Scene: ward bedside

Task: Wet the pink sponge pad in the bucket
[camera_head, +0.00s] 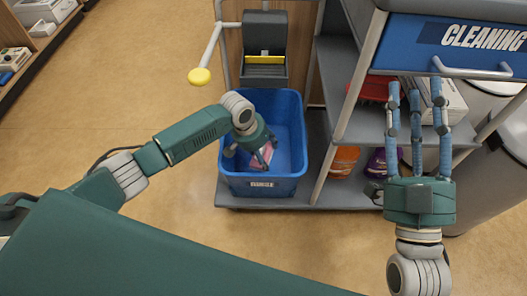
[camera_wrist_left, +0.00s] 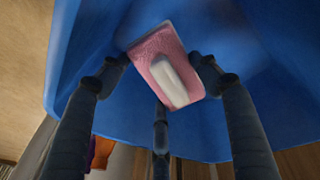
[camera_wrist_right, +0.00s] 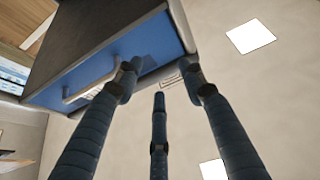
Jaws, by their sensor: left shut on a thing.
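The blue bucket (camera_head: 293,125) stands on the grey lower shelf of the cart. My left gripper (camera_head: 262,160) reaches down inside the bucket, near its left side. It is shut on the pink sponge pad (camera_head: 263,154), which is partly hidden by the fingers. In the left wrist view the pink sponge pad (camera_wrist_left: 148,48) has a white block on its face and sits between the fingertips, with the bucket's blue wall (camera_wrist_left: 240,110) behind it. I cannot tell whether the pad touches water. My right gripper (camera_head: 416,95) is open and empty, below the blue cleaning drawer.
A grey wringer (camera_head: 264,65) stands behind the bucket. A yellow-tipped handle (camera_head: 200,76) sticks out at left. The blue drawer (camera_head: 450,45) with its handle is close to my right fingers. Orange (camera_head: 344,160) and purple containers sit on the lower shelf. Floor is free at left.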

